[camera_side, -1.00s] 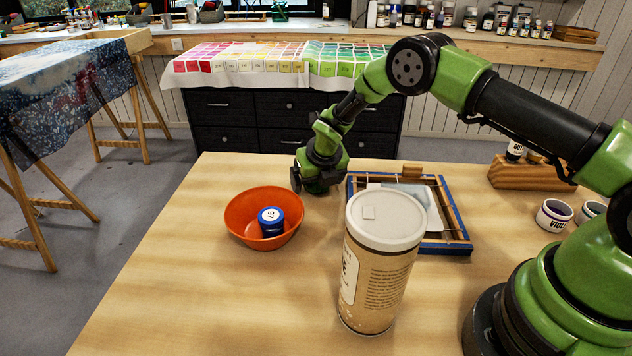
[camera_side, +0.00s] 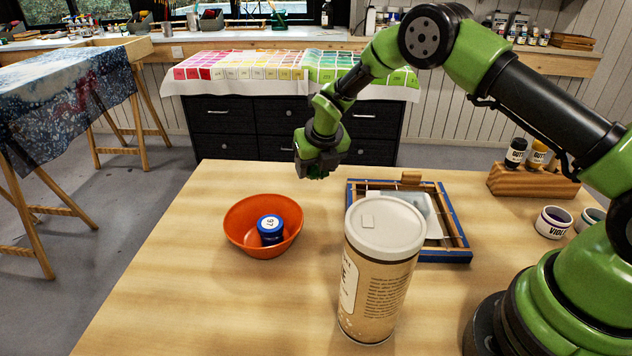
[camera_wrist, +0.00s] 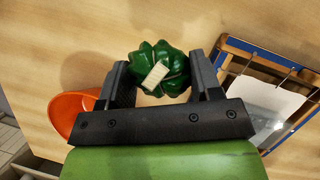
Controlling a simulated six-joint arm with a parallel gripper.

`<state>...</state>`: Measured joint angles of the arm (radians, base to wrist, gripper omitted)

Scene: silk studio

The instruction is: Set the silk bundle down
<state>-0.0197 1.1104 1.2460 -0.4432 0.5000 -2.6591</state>
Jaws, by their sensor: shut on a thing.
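The silk bundle (camera_wrist: 160,68) is dark green, rounded and gathered, with a small pale tag. In the wrist view it sits between the two fingers of my gripper (camera_wrist: 165,80), which is shut on it. In the side view my gripper (camera_side: 320,168) hangs above the back of the table, between the orange bowl and the blue frame, higher than the bowl's rim. The bundle is hard to tell apart from my green wrist there and is mostly hidden by the fingers.
A blue-edged wooden frame (camera_side: 463,240) with pale cloth lies to the right. A tall canister (camera_side: 372,285) stands in front. A bottle rack (camera_side: 530,183) stands far right. The table's front left is bare.

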